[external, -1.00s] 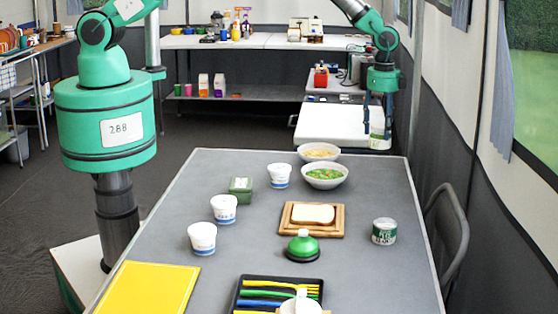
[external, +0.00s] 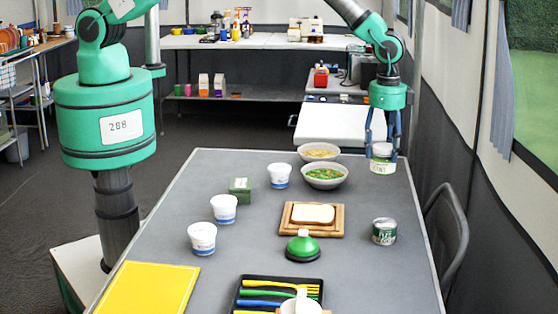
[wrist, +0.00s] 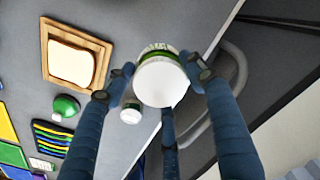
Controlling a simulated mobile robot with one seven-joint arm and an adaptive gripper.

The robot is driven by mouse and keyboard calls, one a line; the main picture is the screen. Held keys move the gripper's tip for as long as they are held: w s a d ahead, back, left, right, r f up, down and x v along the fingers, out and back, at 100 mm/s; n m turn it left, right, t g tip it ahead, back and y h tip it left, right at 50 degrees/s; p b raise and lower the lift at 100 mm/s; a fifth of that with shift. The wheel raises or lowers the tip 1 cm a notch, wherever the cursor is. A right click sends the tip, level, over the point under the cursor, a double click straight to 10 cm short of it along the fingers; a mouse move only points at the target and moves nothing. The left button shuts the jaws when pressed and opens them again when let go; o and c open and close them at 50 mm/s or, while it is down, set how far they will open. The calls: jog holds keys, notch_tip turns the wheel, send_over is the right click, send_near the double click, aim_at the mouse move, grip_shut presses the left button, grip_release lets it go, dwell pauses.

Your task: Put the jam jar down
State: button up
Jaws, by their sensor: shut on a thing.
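The jam jar (external: 382,159) is white with a green band and a printed label. My gripper (external: 381,140) is shut on it and holds it upright at the far right end of the grey table (external: 365,280). I cannot tell for sure whether its bottom touches the table; it seems to be above it. In the wrist view the jar (wrist: 160,82) sits between the blue fingers, its round white end facing the camera.
A green-and-white can (external: 384,231) stands on the right side. Bread on a wooden board (external: 338,222), a bowl of green food (external: 325,181) and a bowl of pale food (external: 319,151) are to the left. A chair (external: 455,235) stands right of the table. Bare tabletop lies between jar and can.

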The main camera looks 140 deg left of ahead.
aim_at(383, 169)
jog(key=shift+f, duration=3.1)
jog(key=shift+f+b, duration=0.3)
jog(key=shift+f, duration=1.6)
jog(key=shift+f, duration=0.1)
jog(key=o, duration=1.3)
jog(key=shift+o, duration=0.2)
notch_tip(383, 169, up, 12)
jog(key=shift+r+p, duration=0.1)
jog(key=shift+p, duration=0.25)
